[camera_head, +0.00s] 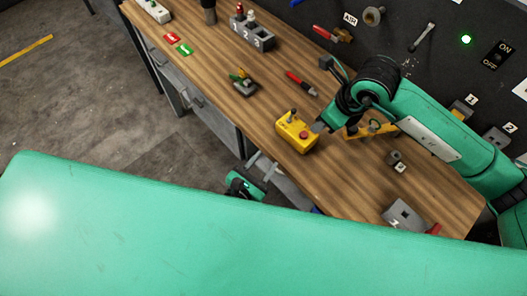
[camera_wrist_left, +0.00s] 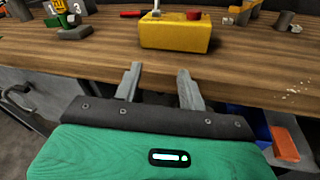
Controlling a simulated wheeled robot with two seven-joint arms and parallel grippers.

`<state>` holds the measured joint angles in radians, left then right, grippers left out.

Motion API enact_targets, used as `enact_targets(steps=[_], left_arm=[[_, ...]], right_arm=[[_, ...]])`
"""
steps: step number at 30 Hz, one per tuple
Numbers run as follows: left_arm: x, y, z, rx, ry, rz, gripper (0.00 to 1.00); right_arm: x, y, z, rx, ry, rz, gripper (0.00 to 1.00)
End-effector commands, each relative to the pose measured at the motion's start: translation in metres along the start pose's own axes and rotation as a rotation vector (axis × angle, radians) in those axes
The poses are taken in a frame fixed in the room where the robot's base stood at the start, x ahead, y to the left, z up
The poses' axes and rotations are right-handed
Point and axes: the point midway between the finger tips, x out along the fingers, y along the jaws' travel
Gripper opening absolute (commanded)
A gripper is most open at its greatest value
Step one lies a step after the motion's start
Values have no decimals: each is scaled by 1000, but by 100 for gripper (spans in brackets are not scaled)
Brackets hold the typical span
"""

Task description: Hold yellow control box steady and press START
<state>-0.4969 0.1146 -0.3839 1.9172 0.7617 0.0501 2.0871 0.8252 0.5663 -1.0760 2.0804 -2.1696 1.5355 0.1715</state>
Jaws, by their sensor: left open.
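The yellow control box (camera_head: 297,136) sits near the front edge of the wooden bench. It has a red button (camera_head: 304,135) and a small grey lever on top. In the left wrist view the box (camera_wrist_left: 175,36) stands straight ahead, beyond the fingertips, with its red button (camera_wrist_left: 193,15) at the top right. My left gripper (camera_head: 263,168) is open and empty in front of the bench edge, apart from the box; its two fingers (camera_wrist_left: 158,75) show spread. My right gripper (camera_head: 321,127) is close to the box's right side; its jaw opening and any contact are unclear. No START lettering is readable.
The bench top (camera_head: 215,68) holds a green-and-black tool (camera_head: 242,83), a red-handled tool (camera_head: 301,84), a grey numbered block (camera_head: 252,35) and a grey plate (camera_head: 404,214). A yellow piece (camera_head: 372,130) lies behind my right gripper. A dark tool panel stands behind.

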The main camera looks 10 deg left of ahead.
Motion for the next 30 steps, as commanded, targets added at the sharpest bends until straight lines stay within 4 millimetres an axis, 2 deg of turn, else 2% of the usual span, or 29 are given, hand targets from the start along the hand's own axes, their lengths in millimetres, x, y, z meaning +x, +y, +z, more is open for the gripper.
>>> enact_targets(steps=[1, 4, 7, 11, 17, 24, 30], left_arm=[[-2, 3, 18, -76, -33, 9, 41], [-5, 8, 44, -198, -80, 18, 41], [-7, 11, 59, -272, -109, 23, 41], [-3, 13, 67, -309, -124, 25, 41], [26, 15, 71, -309, -126, 26, 41], [74, 16, 76, -307, -124, 25, 41], [107, 17, 80, -307, -123, 24, 41]], right_arm=[[0, 0, 0, 0, 0, 0, 36], [0, 0, 0, 0, 0, 0, 36], [0, 0, 0, 0, 0, 0, 36], [0, 0, 0, 0, 0, 0, 36], [0, 0, 0, 0, 0, 0, 36], [0, 0, 0, 0, 0, 0, 36], [0, 0, 0, 0, 0, 0, 36]])
